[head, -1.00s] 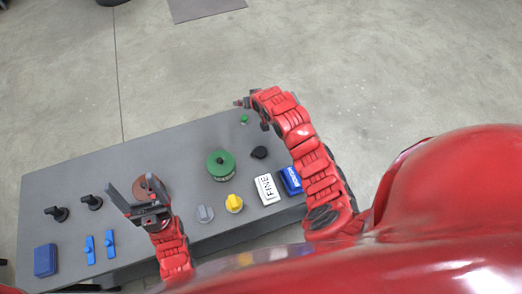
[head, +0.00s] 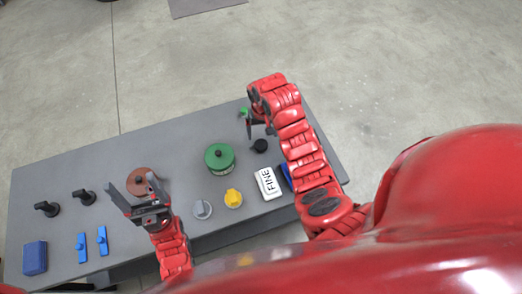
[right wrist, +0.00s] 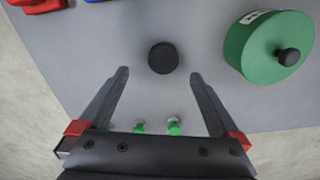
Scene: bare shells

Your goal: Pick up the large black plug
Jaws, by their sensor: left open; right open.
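A round black plug (head: 260,145) lies on the grey table near its far right part. In the right wrist view the plug (right wrist: 162,58) sits just beyond the fingertips, roughly centred between them, apart from both. My right gripper (head: 259,134) points down over that spot, open and empty; its fingers spread wide in the right wrist view (right wrist: 160,73). My left gripper (head: 132,181) is open and empty above the table's middle left, near a brown round disc (head: 140,182). Two black handled pieces (head: 84,197) stand at the left; I cannot tell whether they are plugs.
A green round container (head: 219,158) stands left of the plug. A yellow knob (head: 233,198), a grey knob (head: 202,209), a white FINE box (head: 268,183) and blue pieces (head: 35,257) share the grey table (head: 185,135).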

